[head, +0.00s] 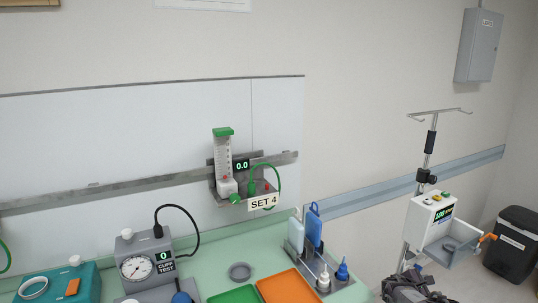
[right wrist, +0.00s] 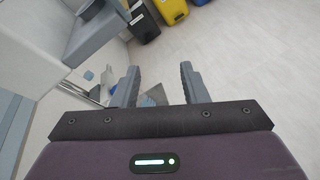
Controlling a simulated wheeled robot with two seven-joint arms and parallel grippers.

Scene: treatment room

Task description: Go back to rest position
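My right gripper (right wrist: 159,85) shows in the right wrist view with its two grey fingers apart and nothing between them. Pale floor shows beyond the fingers. In the head view my right gripper (head: 408,287) is a dark shape at the bottom right edge, below the white pump box and to the right of the green counter. My left gripper is not in view.
The green counter (head: 215,255) holds a gauge unit (head: 138,265), a teal box (head: 80,285), green and orange trays (head: 287,288) and a bottle rack (head: 335,287). A pole with a pump box (head: 428,215) and a black bin (head: 512,245) stand right. A flowmeter (head: 223,160) hangs on the wall.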

